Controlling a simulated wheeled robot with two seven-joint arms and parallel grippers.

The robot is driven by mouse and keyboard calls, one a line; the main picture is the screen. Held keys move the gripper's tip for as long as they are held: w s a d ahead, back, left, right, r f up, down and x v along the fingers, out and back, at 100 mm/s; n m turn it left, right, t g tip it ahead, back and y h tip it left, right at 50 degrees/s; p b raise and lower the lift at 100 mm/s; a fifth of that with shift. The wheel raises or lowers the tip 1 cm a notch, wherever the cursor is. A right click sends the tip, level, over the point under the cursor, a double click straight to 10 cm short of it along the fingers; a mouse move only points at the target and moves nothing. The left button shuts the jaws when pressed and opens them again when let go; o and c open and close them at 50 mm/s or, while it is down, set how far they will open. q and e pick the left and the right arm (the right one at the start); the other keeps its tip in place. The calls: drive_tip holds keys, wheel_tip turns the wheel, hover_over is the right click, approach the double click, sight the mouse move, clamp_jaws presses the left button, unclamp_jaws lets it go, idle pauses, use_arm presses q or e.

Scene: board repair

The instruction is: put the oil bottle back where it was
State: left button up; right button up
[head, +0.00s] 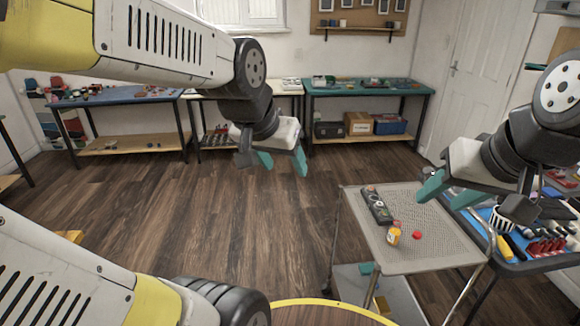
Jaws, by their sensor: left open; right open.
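A small yellow-orange bottle (394,234), which looks like the oil bottle, stands on the top of the grey wheeled cart (425,262), near its left edge. My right gripper (449,193) is open and empty, above the cart's top, to the right of the bottle and apart from it. My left gripper (283,162) is open and empty over the bare floor, to the left of the cart.
A dark device (377,205) lies behind the bottle, and a small red round item (417,236) lies to its right. A blue-topped bench with several tools (545,246) stands right of the cart. Workbenches line the back wall. The middle floor is clear.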

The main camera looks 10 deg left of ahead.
use_arm(q)
drive_tip(key=shift+n+h, duration=0.3)
drive_tip(key=shift+n, duration=0.2)
drive_tip(key=s, duration=0.4)
drive_tip(key=s+r, duration=0.1)
drive_tip(key=shift+s+d, duration=0.2)
drive_tip(key=shift+s, duration=0.2)
